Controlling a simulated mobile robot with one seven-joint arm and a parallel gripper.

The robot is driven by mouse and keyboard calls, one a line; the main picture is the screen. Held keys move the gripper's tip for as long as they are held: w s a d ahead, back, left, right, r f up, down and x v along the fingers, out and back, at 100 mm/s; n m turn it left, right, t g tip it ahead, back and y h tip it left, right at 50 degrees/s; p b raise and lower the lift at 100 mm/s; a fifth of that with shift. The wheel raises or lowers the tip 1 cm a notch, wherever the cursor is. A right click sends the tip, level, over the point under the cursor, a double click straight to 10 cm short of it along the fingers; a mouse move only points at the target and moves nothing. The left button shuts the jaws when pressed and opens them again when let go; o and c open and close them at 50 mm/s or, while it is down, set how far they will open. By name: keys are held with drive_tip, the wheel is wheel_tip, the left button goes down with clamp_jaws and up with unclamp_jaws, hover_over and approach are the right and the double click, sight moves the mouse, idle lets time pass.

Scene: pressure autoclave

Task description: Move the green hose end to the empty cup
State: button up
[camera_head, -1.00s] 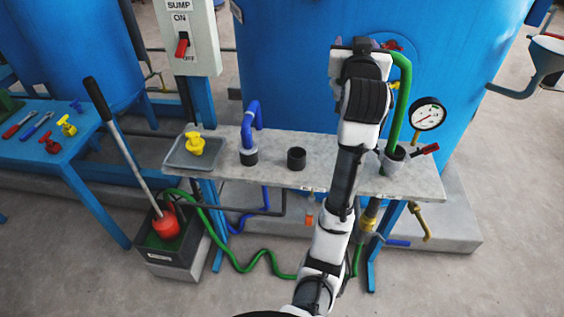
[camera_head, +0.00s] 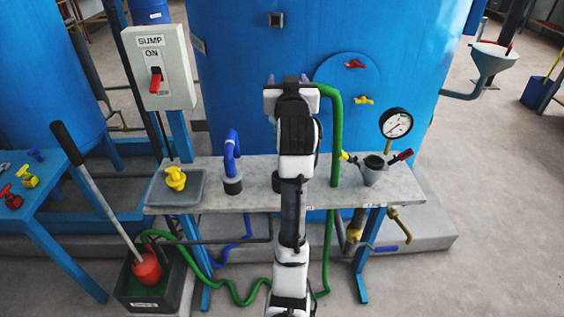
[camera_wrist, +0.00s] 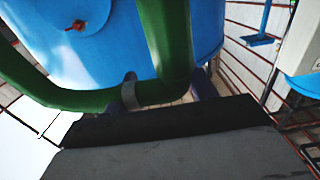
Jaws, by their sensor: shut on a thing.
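My gripper (camera_head: 290,82) is shut on the green hose (camera_head: 336,120), high above the bench in front of the blue tank. In the wrist view the green hose (camera_wrist: 165,45) passes between the fingers (camera_wrist: 163,92). The middle dark cup (camera_head: 276,182) is partly hidden by my arm. The right cup (camera_head: 373,172) holds no hose. The left cup (camera_head: 232,186) holds the blue hose (camera_head: 231,150).
The grey bench (camera_head: 408,192) carries a tray (camera_head: 155,196) with a yellow valve handle at its left. A pressure gauge (camera_head: 396,123) and a red lever (camera_head: 402,156) stand by the right cup. The blue tank (camera_head: 240,90) rises close behind.

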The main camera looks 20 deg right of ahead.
wheel_tip(320, 180, down, 18)
drive_tip(key=shift+r+p, duration=0.2)
drive_tip(key=shift+p, duration=0.65)
drive_tip(key=shift+f, duration=0.15)
drive_tip(key=shift+f+b, duration=0.4)
drive_tip(key=o, duration=1.6)
drive_tip(key=shift+c, duration=0.2)
